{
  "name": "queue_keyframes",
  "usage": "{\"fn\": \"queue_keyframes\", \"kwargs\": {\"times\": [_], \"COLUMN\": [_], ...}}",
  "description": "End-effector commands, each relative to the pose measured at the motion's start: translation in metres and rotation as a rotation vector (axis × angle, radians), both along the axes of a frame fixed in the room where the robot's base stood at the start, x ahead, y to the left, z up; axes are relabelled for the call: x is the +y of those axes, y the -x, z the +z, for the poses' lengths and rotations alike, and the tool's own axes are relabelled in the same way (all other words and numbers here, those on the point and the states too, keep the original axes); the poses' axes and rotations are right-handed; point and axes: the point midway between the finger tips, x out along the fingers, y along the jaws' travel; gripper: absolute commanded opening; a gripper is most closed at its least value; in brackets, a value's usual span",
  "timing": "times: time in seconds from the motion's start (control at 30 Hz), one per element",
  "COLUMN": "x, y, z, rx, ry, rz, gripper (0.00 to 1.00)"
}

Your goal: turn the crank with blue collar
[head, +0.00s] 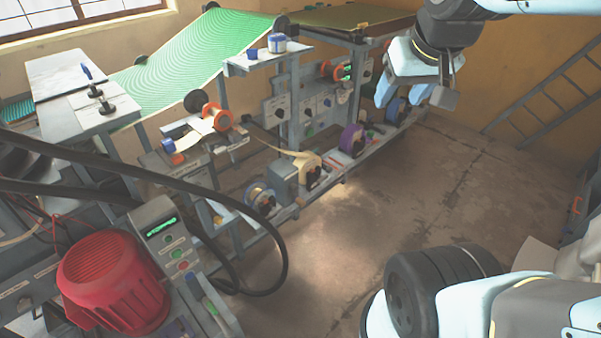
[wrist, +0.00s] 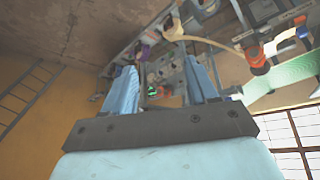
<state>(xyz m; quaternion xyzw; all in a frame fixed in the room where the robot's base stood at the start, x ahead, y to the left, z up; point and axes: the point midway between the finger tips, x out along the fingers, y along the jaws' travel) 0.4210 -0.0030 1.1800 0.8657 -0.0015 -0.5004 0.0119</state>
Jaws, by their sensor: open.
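My gripper (head: 418,97) hangs at the upper right, pointing down, in front of the right end of the press. In the wrist view my gripper (wrist: 164,80) has its two light-blue fingers spread with nothing held between them; the press shows blurred and farther off behind them. I cannot make out for certain a crank with a blue collar. My gripper appears apart from both.
A red motor (head: 112,280) and a grey control box (head: 163,235) stand at the front left, with black hoses beside them. A green patterned sheet (head: 190,65) runs across the press. A ladder (head: 545,95) leans on the right wall. The floor (head: 400,210) in the middle is clear.

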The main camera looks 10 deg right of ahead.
Motion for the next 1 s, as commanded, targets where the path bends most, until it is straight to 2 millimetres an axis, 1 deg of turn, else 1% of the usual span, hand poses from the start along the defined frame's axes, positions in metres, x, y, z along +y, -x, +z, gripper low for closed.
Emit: {"fn": "queue_keyframes", "kwargs": {"times": [0.03,0.17,0.2,0.27,0.3,0.53,0.77,0.8,1.0], "x": [-0.002,-0.007,-0.009,-0.012,-0.013,-0.022,-0.029,-0.031,-0.034], "y": [-0.016,-0.06,-0.074,-0.094,-0.107,-0.185,-0.26,-0.272,-0.332], "z": [0.0,0.002,0.002,0.001,0.001,-0.01,-0.033,-0.038,-0.068], "rx": [-0.007,-0.047,-0.06,-0.078,-0.091,-0.161,-0.232,-0.243,-0.303], "ry": [0.011,0.043,0.053,0.068,0.078,0.134,0.184,0.192,0.228], "rz": [0.005,0.022,0.029,0.039,0.047,0.093,0.147,0.158,0.213], "gripper": [0.58,0.58,0.58,0.58,0.58,0.58,0.58,0.58,0.58]}}
